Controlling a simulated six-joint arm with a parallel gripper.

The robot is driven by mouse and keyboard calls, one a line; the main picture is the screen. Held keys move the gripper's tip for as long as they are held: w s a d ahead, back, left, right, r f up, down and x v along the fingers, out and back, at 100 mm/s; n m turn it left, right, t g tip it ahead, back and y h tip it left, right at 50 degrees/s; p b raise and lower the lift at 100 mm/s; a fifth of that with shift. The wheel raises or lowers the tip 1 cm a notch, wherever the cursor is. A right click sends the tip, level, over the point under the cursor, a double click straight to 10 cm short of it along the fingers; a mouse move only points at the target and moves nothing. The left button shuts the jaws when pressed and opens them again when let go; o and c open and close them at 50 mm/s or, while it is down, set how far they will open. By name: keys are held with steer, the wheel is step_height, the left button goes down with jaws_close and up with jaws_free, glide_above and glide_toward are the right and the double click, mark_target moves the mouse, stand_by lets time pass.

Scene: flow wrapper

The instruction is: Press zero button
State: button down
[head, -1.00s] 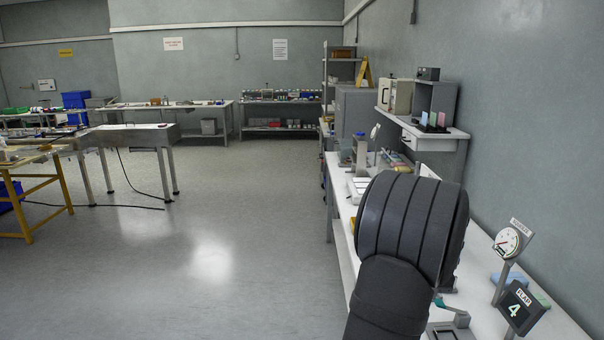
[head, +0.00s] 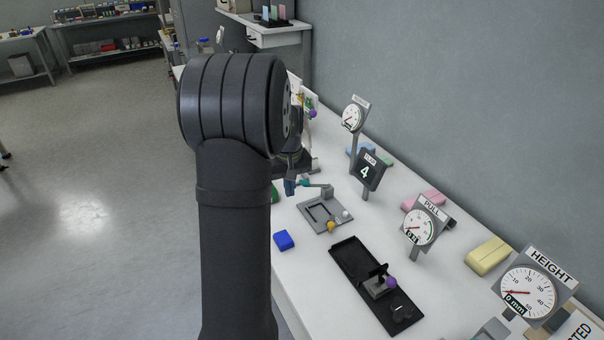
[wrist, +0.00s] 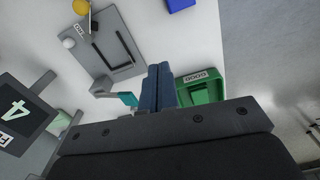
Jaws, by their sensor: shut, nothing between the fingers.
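I cannot make out a button marked zero in either view. In the head view a grey plate (head: 325,214) lies on the white bench, with a white ball-shaped knob (head: 347,215), a yellow knob (head: 331,227) and a teal-ended lever (head: 305,183). The plate (wrist: 128,68) also shows in the wrist view, with its white knob (wrist: 68,42) and yellow knob (wrist: 81,6). My gripper (wrist: 160,70) is shut and empty, its dark blue fingers beside the lever's teal end. In the head view my gripper (head: 290,187) is partly hidden by my arm.
A green bin (wrist: 209,91) is right of the fingers in the wrist view. A display showing 4 (head: 370,170), a PULL gauge (head: 419,228) and a HEIGHT gauge (head: 528,291) stand along the bench. A black tray (head: 352,262) with a purple knob and a blue block (head: 284,240) lie nearer.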

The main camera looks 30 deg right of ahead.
steer(key=s+d+f+m+t+y, duration=0.1)
steer(key=s+d+m+t+y, duration=0.1)
steer(key=s+d+m+t, duration=0.3)
step_height(320, 180, up, 2)
steer(key=m+t+h, duration=0.1)
steer(key=m+t, duration=0.1)
steer(key=t, duration=0.2)
glide_above(346, 214)
steer(key=shift+s+d, duration=0.15)
steer(key=shift+s, duration=0.15)
steer(key=shift+f, duration=4.4)
steer(key=shift+f, duration=0.4)
